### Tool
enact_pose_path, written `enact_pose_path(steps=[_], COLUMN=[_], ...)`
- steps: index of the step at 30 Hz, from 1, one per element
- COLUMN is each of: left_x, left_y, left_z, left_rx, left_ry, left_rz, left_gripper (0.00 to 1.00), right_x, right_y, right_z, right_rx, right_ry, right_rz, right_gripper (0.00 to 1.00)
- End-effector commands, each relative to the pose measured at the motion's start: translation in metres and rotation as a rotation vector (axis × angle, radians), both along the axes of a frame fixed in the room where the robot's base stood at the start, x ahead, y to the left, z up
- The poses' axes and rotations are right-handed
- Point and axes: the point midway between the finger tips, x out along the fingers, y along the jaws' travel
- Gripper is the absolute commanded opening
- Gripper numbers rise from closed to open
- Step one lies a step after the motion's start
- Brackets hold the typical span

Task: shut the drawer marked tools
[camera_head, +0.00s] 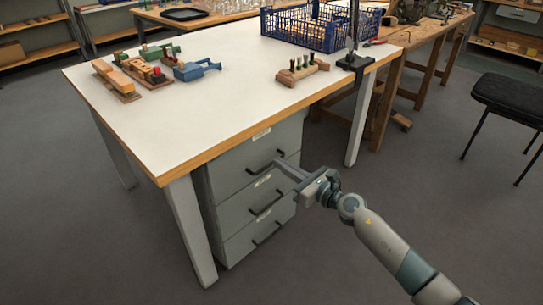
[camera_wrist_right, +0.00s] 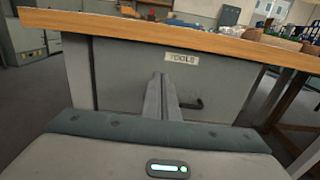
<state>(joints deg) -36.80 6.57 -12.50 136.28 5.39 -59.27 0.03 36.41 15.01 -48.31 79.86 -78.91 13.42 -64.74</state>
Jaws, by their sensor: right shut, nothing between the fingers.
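The drawer marked tools (camera_wrist_right: 130,75) is the top one in a grey drawer unit under the workbench; its label (camera_wrist_right: 183,58) reads TOOLS in the right wrist view. In the head view this top drawer (camera_head: 235,165) has a dark bar handle (camera_head: 262,164). Its front looks flush or nearly flush with the unit; I cannot tell whether a small gap is left. My right gripper (camera_head: 279,164) is shut and empty, its fingertips at the drawer front by the handle. I cannot tell whether they touch. In the right wrist view the fingers (camera_wrist_right: 161,82) partly cover the handle (camera_wrist_right: 192,104). My left gripper is not in view.
Two more drawers (camera_head: 240,213) with handles sit below. The white bench top (camera_head: 200,120) with its wooden edge overhangs the unit. A bench leg (camera_head: 190,230) stands to its left, another (camera_head: 360,120) to the right. A black stool (camera_head: 510,95) stands far right. Floor in front is clear.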

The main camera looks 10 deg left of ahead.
Motion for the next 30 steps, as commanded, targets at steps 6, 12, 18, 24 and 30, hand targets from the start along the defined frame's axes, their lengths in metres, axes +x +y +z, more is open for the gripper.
enact_pose_path(steps=[6,12,18,24,30], left_x=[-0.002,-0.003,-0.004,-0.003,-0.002], left_y=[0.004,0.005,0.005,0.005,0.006], left_z=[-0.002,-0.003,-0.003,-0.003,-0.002], left_rx=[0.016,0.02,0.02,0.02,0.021], left_ry=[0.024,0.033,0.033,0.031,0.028], left_rz=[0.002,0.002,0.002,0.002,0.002], left_gripper=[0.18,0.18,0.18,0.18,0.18], right_x=[-0.015,-0.019,-0.018,-0.018,-0.025], right_y=[-0.021,-0.025,-0.025,-0.025,-0.025], right_z=[0.0,0.0,0.0,0.0,0.0], right_rx=[-0.001,0.001,0.0,0.001,0.069], right_ry=[0.001,-0.001,0.0,0.001,0.046], right_rz=[0.0,0.0,0.0,0.0,-0.018], right_gripper=[0.0,0.0,0.0,0.0,0.0])
